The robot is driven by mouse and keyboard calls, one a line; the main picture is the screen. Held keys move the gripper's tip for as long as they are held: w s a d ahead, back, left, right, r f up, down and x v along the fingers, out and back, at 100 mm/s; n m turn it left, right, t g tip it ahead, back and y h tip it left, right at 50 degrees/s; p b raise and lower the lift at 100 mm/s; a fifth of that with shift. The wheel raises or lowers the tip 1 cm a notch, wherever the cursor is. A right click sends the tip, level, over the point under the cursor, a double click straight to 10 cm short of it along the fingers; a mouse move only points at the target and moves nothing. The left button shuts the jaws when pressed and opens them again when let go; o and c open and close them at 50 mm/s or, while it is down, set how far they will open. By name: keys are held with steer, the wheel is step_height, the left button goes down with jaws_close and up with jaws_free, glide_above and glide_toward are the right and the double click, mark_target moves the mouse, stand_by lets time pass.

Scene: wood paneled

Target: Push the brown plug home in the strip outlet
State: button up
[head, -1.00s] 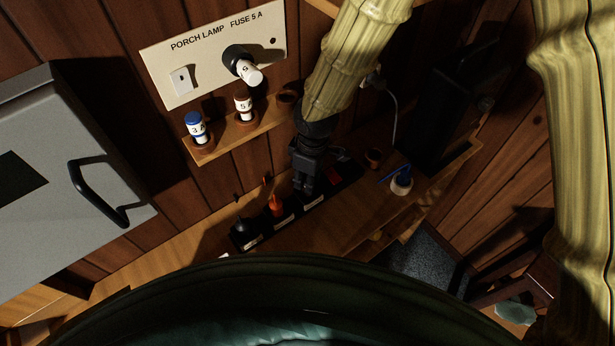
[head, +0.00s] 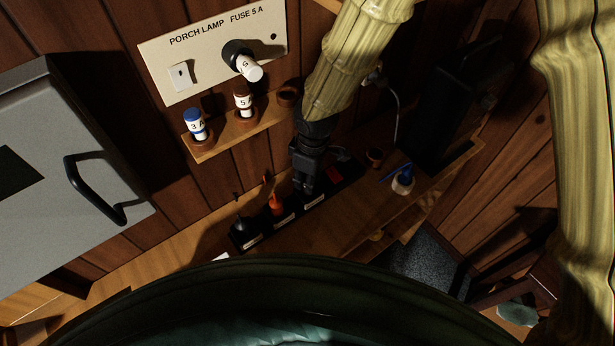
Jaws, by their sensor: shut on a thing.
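The strip outlet (head: 262,232) is a long dark strip with white labels, running diagonally along the wooden bench in the head view. A black plug (head: 241,229) and an orange plug (head: 276,206) stand in its near left part. My gripper (head: 304,188) points down over the strip, just right of the orange plug and above a white label. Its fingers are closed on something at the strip. The brown plug is not clearly seen; the dark fingers hide what they hold. I cannot tell whether a gap remains under the held plug.
A wall panel (head: 160,55) reads "PORCH LAMP FUSE 5 A". Fuses stand on a small wooden shelf (head: 215,149) below it. A grey cabinet (head: 60,200) is at left.

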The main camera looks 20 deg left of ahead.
steer(key=shift+s+a+f+n+h+b, duration=0.25)
steer(key=shift+s+f+b, duration=0.15)
steer(key=shift+f, duration=0.25)
steer(key=shift+s+a+f+n+h+b, duration=0.15)
steer(key=shift+s+a+f+b, duration=0.2)
steer(key=shift+f, duration=0.3)
steer(key=o, duration=1.1)
steer(key=shift+d+r, duration=0.1)
steer(key=shift+m+y, duration=0.3)
steer(key=r, duration=0.5)
steer(key=w+d+r, duration=0.1)
steer(key=r, duration=0.1)
steer(key=shift+r, duration=0.25)
steer(key=shift+w+d+r, duration=0.1)
steer(key=shift+w+r, duration=0.05)
steer(key=shift+r, duration=0.25)
steer(key=shift+w+d+r, duration=0.1)
steer(key=shift+r, duration=0.3)
